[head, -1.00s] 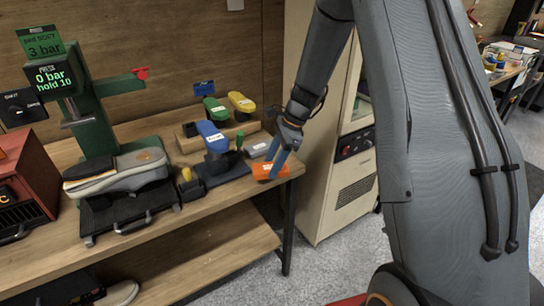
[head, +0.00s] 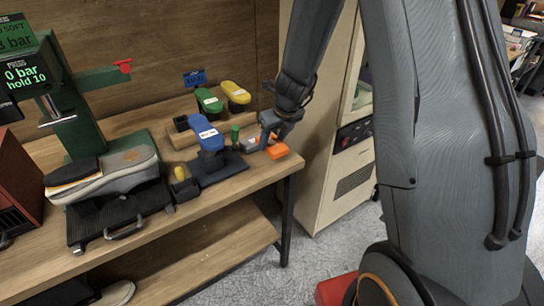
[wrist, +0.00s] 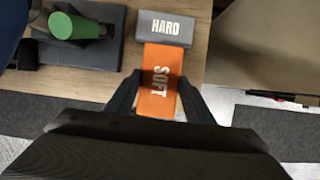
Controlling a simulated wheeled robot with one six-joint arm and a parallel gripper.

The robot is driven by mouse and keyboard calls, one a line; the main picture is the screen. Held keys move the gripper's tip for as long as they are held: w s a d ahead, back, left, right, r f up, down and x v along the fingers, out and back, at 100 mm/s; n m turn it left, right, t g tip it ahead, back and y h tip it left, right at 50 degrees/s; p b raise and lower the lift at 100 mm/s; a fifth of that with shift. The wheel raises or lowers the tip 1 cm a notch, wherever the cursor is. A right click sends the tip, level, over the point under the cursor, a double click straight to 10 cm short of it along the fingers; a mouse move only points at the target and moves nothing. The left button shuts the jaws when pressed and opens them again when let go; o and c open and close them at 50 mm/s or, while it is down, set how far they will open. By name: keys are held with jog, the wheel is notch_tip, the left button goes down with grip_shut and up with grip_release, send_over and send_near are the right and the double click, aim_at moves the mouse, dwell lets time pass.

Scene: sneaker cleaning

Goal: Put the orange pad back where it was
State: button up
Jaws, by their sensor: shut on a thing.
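The orange pad (head: 278,151), marked SOFT, is near the right end of the workbench. My gripper (head: 272,137) is shut on it. In the wrist view, the pad (wrist: 158,85) lies between my two fingers (wrist: 160,95), one along each long side. Its far end comes right up to a grey block marked HARD (wrist: 165,28), which also shows in the head view (head: 250,145). I cannot tell whether the pad rests on the bench or is slightly above it.
A blue-topped brush on a dark stand (head: 210,165) and a green-topped item (wrist: 75,25) stand left of the pads. A sneaker (head: 105,175) sits on a black case further left. The bench's right edge (head: 297,162) is close, with a beige cabinet (head: 340,170) beyond.

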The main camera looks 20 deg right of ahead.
jog(key=shift+f+b, duration=1.5)
jog(key=shift+f, duration=1.2)
jog(key=shift+f, duration=0.1)
jog(key=o, duration=1.2)
